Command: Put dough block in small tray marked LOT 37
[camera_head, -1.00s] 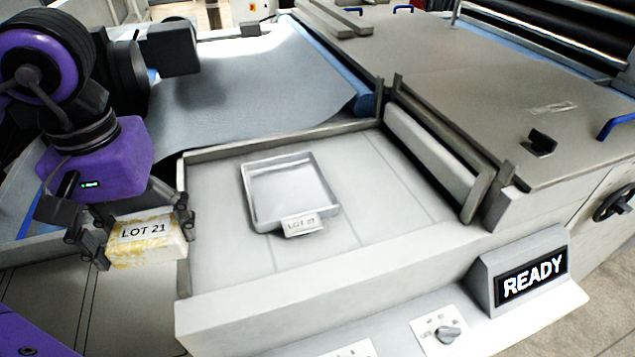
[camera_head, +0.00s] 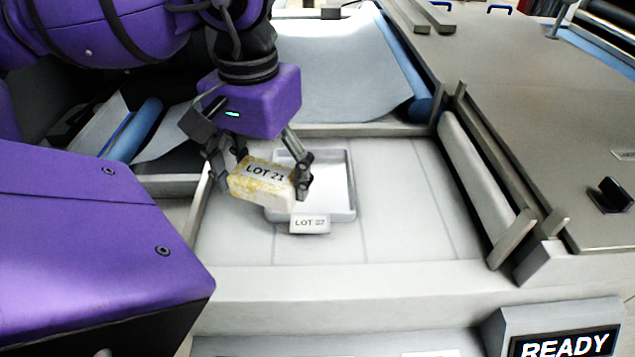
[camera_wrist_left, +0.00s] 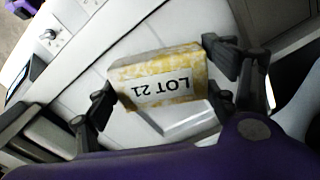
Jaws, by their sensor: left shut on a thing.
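The dough block (camera_head: 262,183) is pale yellow and reads LOT 21. My right gripper is not in view.
The tray stands on a flat pale bed (camera_head: 400,200) with a raised front ledge (camera_head: 350,282). A light roller (camera_head: 485,175) bounds the bed on the right. A READY display (camera_head: 565,343) is at front right. The bed right of the tray is clear.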

